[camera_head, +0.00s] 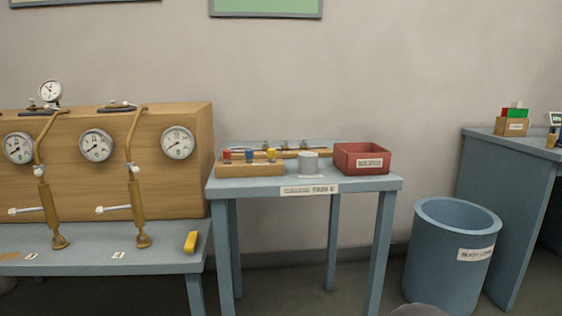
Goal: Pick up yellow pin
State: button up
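A small yellow pin (271,154) stands upright at the right end of a wooden block (252,170) on the small blue-grey table (222,188). A red pin (227,154) and a blue pin (249,154) stand in the same block to its left. The lower parts of the pins are hidden. My gripper is not in view.
A grey cylinder (308,162) and a red box (361,158) stand right of the block; a rack (300,149) is behind. Left is a bench (100,248) with gauges and a yellow bar (191,241). A blue bin (450,255) and a desk (490,190) stand right.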

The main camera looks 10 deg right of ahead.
aim_at(272, 152)
jog(key=k, duration=0.55)
jog(key=u, duration=0.55)
jog(key=i, duration=1)
jog(key=z, duration=0.55)
